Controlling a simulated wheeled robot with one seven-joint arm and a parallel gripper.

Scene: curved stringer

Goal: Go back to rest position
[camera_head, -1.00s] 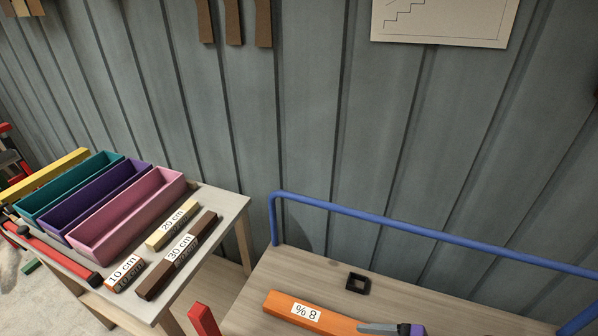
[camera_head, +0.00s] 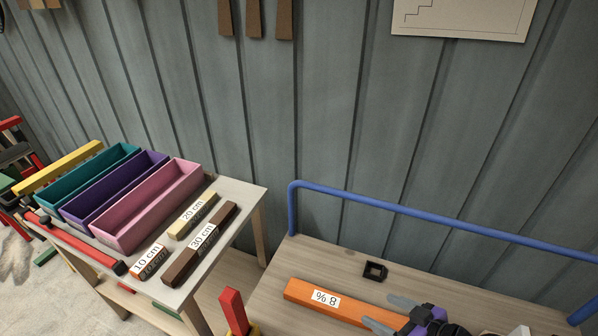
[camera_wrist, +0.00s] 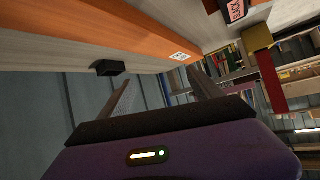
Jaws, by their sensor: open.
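My gripper (camera_head: 380,310) shows at the bottom right of the head view, purple and black with two grey fingers. The fingers are spread apart with nothing between them, and they also show apart in the wrist view (camera_wrist: 163,76). The gripper is close to the right end of an orange bar (camera_head: 318,296) with a "% 8" label. The bar lies on a wooden work surface (camera_head: 300,262); whether the fingers touch it cannot be told. The bar also shows along the top of the wrist view (camera_wrist: 150,30).
A small black square piece (camera_head: 375,271) lies behind the bar. A blue rail (camera_head: 440,216) runs along the back. At left, a side table (camera_head: 243,192) holds teal, purple and pink bins (camera_head: 150,215) and labelled blocks. A red and yellow piece (camera_head: 234,310) stands between the tables.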

